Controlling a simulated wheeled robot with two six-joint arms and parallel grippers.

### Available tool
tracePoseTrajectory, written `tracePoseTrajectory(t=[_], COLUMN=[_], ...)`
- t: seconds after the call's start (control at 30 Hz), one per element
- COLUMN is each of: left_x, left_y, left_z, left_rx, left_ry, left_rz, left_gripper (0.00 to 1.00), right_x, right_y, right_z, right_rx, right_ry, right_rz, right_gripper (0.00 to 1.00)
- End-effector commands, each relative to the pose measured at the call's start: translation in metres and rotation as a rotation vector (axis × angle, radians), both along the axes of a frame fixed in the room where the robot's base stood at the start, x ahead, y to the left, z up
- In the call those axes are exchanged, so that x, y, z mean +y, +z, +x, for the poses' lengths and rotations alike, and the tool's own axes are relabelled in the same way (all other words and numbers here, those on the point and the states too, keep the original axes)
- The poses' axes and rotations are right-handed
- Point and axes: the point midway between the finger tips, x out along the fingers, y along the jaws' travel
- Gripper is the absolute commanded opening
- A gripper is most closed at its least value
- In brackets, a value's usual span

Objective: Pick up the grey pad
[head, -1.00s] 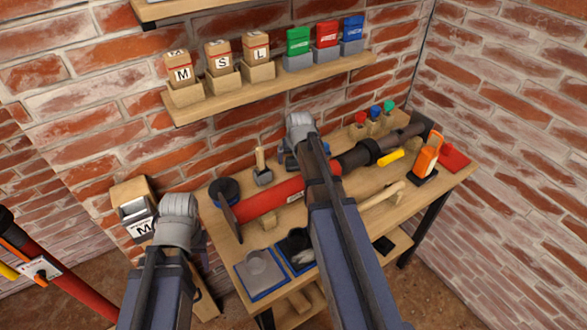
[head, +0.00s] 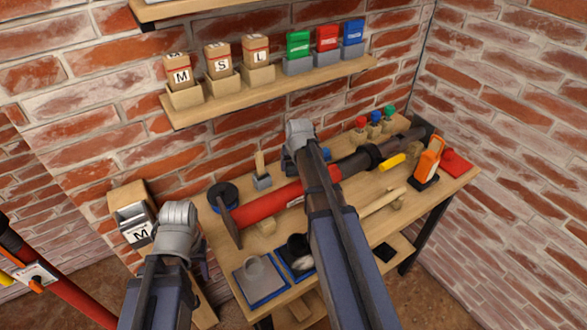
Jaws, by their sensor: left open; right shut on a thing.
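My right gripper (head: 291,166) is over the back of the bench, behind the red tube. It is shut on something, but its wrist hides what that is. My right arm crosses the bench just right of the trays.
A second blue-edged tray (head: 283,259) with a dark piece adjoins the grey pad. A long red tube (head: 262,207) with a dark end lies across the bench. A shelf (head: 290,85) with labelled boxes hangs above. Brick walls close off the back and right.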

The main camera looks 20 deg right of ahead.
Motion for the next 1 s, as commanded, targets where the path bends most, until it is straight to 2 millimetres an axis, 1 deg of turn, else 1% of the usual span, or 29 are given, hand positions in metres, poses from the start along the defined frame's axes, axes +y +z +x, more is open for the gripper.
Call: tracePoseTrajectory(t=[0.03,0.1,0.13,0.17,0.2,0.47,0.73,1.0], left_x=[0.000,0.000,0.000,0.000,0.000,0.000,0.000,0.000], left_y=[0.000,0.000,0.000,0.000,0.000,0.003,0.018,0.025], left_z=[0.000,0.000,0.000,0.000,0.000,0.000,0.000,0.000], left_rx=[0.000,0.000,0.000,0.000,0.000,0.000,0.000,0.000], left_ry=[0.000,0.000,0.000,0.000,0.000,0.000,0.000,0.000], left_rz=[0.000,0.000,0.000,0.000,0.000,0.000,0.000,0.000], left_gripper=[0.50,0.50,0.50,0.50,0.50,0.50,0.50,0.50], right_x=[0.000,0.000,0.000,0.000,0.000,0.000,0.001,0.002], right_y=[0.000,0.000,0.000,0.000,0.000,0.003,0.018,0.025], right_z=[0.000,0.000,0.000,0.000,0.000,0.000,0.000,0.001], right_rx=[0.000,0.000,0.000,0.000,0.000,0.000,0.000,0.000], right_ry=[0.000,0.000,0.000,0.000,0.000,0.000,0.001,0.001], right_rz=[0.000,0.000,0.000,0.000,0.000,0.000,0.000,0.000], right_gripper=[0.27,0.19,0.19,0.12,0.10,0.10,0.10,0.10])
